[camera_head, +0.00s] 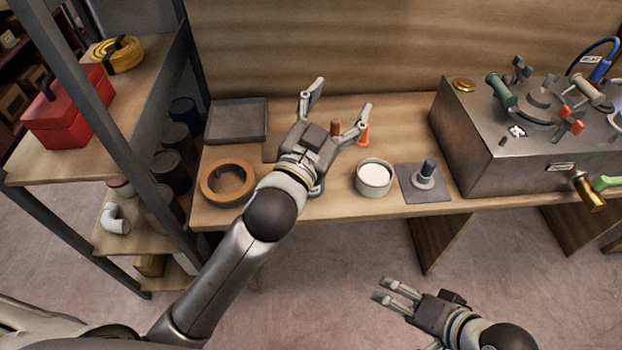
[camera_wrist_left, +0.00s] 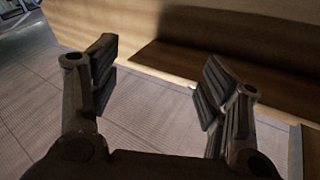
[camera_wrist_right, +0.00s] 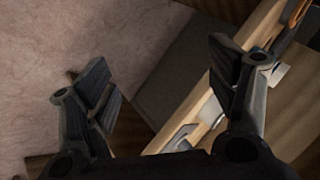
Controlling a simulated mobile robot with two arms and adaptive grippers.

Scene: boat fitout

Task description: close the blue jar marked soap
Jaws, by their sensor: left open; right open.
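I see no jar whose soap label I can read. A dark blue cylinder (camera_head: 184,113) stands on the shelf at the left; I cannot tell whether it is the soap jar. A round pale tub (camera_head: 373,178) with a white top surface stands on the bench; I cannot tell whether that is a lid or its contents. My left gripper (camera_head: 340,98) is open and empty above the bench, left of the tub, hiding part of the bench. It also shows open in the left wrist view (camera_wrist_left: 158,65). My right gripper (camera_head: 382,290) is open and empty in front of the bench.
A metal box (camera_head: 480,160) with valves stands right. A shelf rack with a red toolbox (camera_head: 70,118) stands left.

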